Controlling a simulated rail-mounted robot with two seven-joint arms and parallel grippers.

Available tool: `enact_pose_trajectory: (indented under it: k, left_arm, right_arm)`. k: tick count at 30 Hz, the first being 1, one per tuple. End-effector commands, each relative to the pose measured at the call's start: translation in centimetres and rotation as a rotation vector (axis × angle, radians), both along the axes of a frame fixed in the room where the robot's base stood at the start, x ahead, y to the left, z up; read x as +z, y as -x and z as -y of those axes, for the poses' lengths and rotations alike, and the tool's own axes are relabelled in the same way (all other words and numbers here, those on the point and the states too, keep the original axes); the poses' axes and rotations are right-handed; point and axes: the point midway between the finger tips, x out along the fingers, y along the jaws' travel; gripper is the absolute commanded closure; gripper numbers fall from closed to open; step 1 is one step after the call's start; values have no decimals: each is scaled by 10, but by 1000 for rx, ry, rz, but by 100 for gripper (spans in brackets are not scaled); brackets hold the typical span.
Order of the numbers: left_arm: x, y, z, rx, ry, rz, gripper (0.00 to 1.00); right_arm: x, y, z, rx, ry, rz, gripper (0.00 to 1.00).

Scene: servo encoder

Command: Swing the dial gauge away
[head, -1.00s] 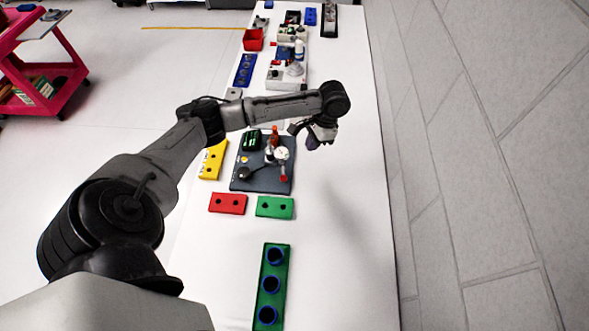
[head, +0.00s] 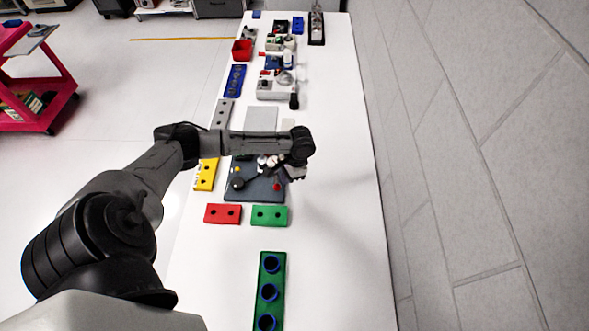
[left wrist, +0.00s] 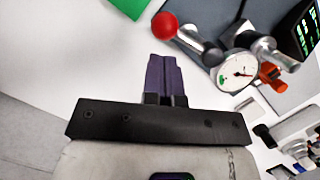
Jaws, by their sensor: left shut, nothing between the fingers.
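The dial gauge (left wrist: 237,72) has a round white face and a metal body; in the left wrist view it is right of my fingers. A red ball knob (left wrist: 164,26) on a metal rod sits beside it, beyond my fingertips. The knob also shows in the head view (head: 276,187) on the dark baseplate (head: 250,190). In the head view my arm partly covers the gauge area. My left gripper (head: 296,173) is at the plate's right edge. Its purple fingers (left wrist: 164,60) are shut and empty, apart from the gauge and knob in the wrist view. My right gripper is not in view.
A red block (head: 223,214) and a green block (head: 269,215) lie in front of the plate, a yellow block (head: 206,175) to its left. A green holder with blue rings (head: 269,291) is nearer. The white table (head: 345,170) is clear on the right.

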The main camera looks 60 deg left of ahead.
Motion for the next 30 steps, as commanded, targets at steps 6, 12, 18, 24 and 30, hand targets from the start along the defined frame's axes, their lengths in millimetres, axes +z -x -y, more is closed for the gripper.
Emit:
enact_pose_trajectory:
  k: [6, 12, 18, 24, 30]
  left_arm:
    - [-1, 9, 0, -1, 1, 0, 100]
    - [-2, 9, 0, -1, 1, 0, 100]
    - [-1, 9, 0, -4, 1, 0, 100]
    - [1, 12, 1, -49, 3, 1, 100]
    - [0, 13, 1, -81, 2, 1, 100]
  right_arm:
    - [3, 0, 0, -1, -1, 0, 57]
    - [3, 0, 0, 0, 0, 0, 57]
    - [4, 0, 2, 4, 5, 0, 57]
    - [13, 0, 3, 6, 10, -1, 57]
    - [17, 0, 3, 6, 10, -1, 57]
